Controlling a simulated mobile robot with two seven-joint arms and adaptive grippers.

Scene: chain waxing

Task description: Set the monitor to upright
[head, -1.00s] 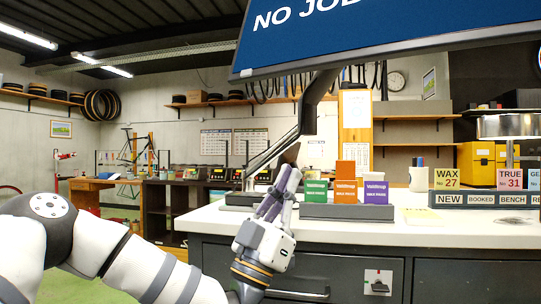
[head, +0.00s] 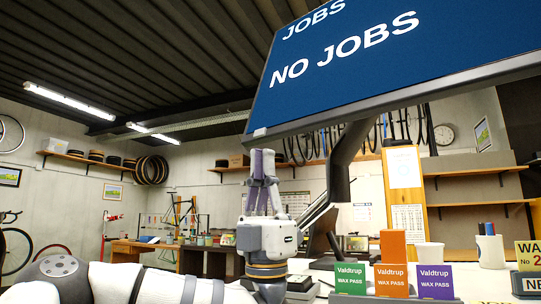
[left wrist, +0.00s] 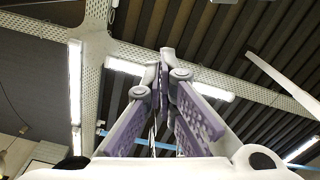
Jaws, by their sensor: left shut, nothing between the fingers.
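The monitor (head: 370,65) is a large screen with a blue display reading "NO JOBS", seen in the head view at the upper right. It is tilted, with its lower edge slanting up to the right. A dark angled arm (head: 343,165) holds it from the counter. My left gripper (head: 262,155) points upward just below the monitor's lower left corner, its purple fingers shut and empty. Whether the fingertips touch the monitor's edge I cannot tell. In the left wrist view the closed fingers (left wrist: 165,60) point at the ceiling. My right gripper is not in view.
Green, orange and purple wax packs (head: 393,265) stand on the counter to the right of my left arm. A white cup with pens (head: 490,245) stands farther right. Wall shelves, a workbench (head: 150,250) and bikes are in the background.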

